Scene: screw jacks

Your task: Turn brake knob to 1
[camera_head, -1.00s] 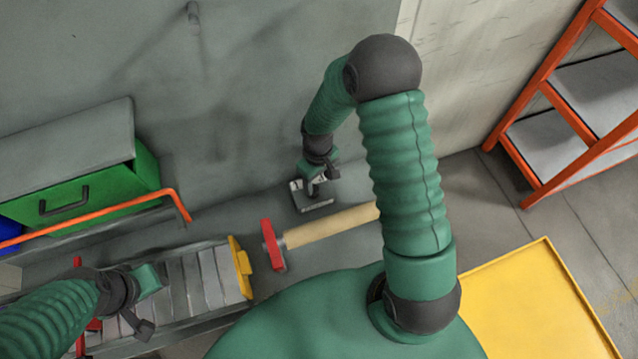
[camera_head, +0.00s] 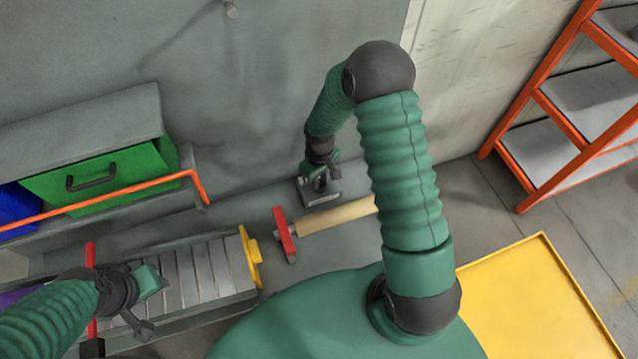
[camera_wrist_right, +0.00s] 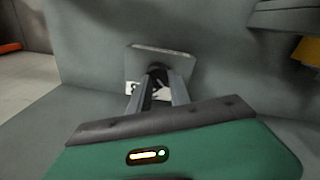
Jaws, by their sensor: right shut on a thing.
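The brake knob (camera_wrist_right: 157,76) is a dark round piece on a pale grey plate (camera_wrist_right: 180,56), seen in the right wrist view. The plate also shows in the head view as a small grey block (camera_head: 325,197) near the wall. My right gripper (camera_wrist_right: 157,86) is shut on the knob, with a finger on either side. In the head view my right gripper (camera_head: 318,183) is at the block and hides most of the knob. The number markings cannot be read. My left gripper (camera_head: 150,302) is at the lower left, over the slatted bed; its jaw opening is unclear.
A red-headed mallet (camera_head: 335,215) lies just in front of the block. A slatted grey bed (camera_head: 205,275) with a yellow end piece (camera_head: 250,257) is at left, below an orange rail (camera_head: 130,202) and green drawer (camera_head: 115,175). Orange-framed shelves (camera_head: 560,120) stand at right.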

